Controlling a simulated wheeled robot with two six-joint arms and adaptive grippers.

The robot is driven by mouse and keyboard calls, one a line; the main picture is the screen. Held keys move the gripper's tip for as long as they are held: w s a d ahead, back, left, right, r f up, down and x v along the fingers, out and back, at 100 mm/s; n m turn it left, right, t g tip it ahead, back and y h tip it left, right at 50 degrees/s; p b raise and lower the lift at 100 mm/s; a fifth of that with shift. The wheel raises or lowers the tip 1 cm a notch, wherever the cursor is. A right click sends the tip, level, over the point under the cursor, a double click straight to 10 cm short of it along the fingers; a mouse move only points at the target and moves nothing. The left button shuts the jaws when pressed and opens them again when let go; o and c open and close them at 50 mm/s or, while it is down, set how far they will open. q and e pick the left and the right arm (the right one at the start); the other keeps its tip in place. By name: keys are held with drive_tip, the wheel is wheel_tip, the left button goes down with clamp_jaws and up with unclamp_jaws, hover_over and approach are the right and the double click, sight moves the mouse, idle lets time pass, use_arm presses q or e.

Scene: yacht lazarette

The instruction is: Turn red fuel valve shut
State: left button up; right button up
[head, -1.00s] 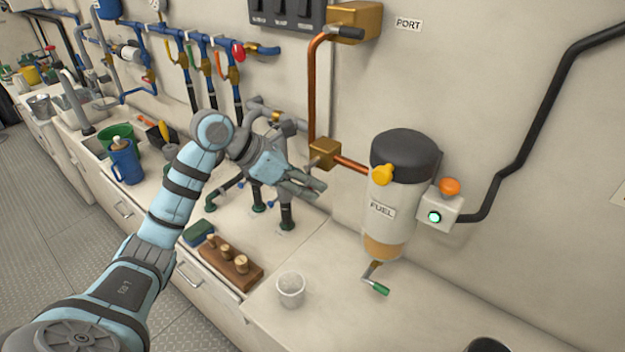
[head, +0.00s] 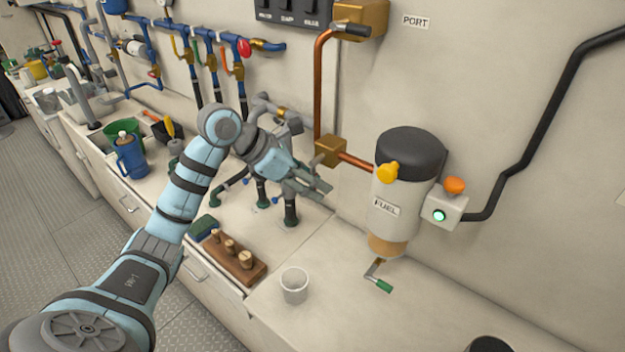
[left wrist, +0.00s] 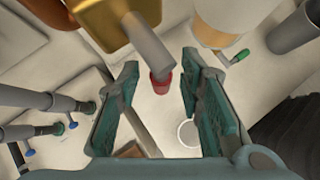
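A brass valve body (head: 330,151) sits on the copper pipe at the wall, left of the fuel filter. In the left wrist view, a grey lever (left wrist: 148,45) sticks out from the brass body (left wrist: 110,20) and ends in a red grip (left wrist: 160,80). My left gripper (head: 322,188) is just below the brass body in the head view, where the red grip is hidden. In the left wrist view, the fingers of my left gripper (left wrist: 158,80) are apart and empty. The red grip shows in the gap between their tips; I see no contact. My right gripper is out of view.
The white fuel filter (head: 392,200) with its green-handled crank (head: 377,282) hangs to the right. A white cup (head: 294,286) and a wooden block with pegs (head: 235,256) stand on the counter. Grey pipes with dark green feet (head: 291,210) rise beside the gripper.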

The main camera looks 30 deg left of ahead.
use_arm(q)
drive_tip(key=shift+s+a+r, duration=0.1)
drive_tip(key=shift+r, duration=0.05)
drive_tip(key=v, duration=1.1)
drive_tip(key=shift+s+r, duration=0.15)
drive_tip(key=shift+r, duration=0.15)
drive_tip(key=shift+f, duration=0.1)
